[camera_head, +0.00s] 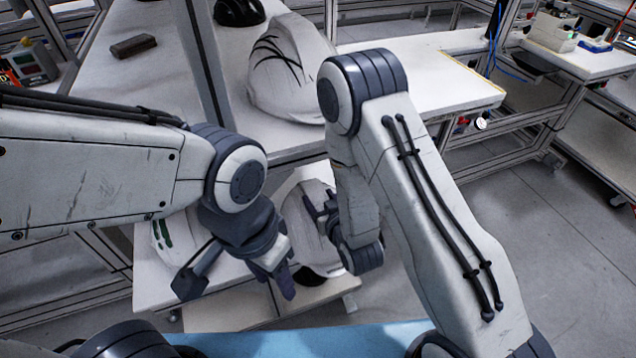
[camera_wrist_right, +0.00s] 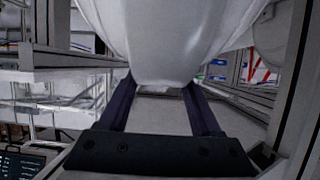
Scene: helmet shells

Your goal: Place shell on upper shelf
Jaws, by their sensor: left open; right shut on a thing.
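A plain white helmet shell (camera_head: 303,235) is in the middle of the head view, at the lower shelf (camera_head: 225,305); I cannot tell whether it touches the shelf. My right gripper (camera_head: 320,208) is shut on its edge. In the right wrist view the shell (camera_wrist_right: 160,45) fills the top middle, between the two dark fingers of the gripper (camera_wrist_right: 162,92). My left gripper (camera_head: 237,284) is open and empty, left of the held shell. The upper shelf (camera_head: 160,75) carries a white shell with black stripes (camera_head: 283,78).
A white shell with green marks (camera_head: 160,240) sits at the left of the lower shelf, partly hidden by my left arm. A dark block (camera_head: 133,46) and a black object (camera_head: 238,11) are on the upper surface.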

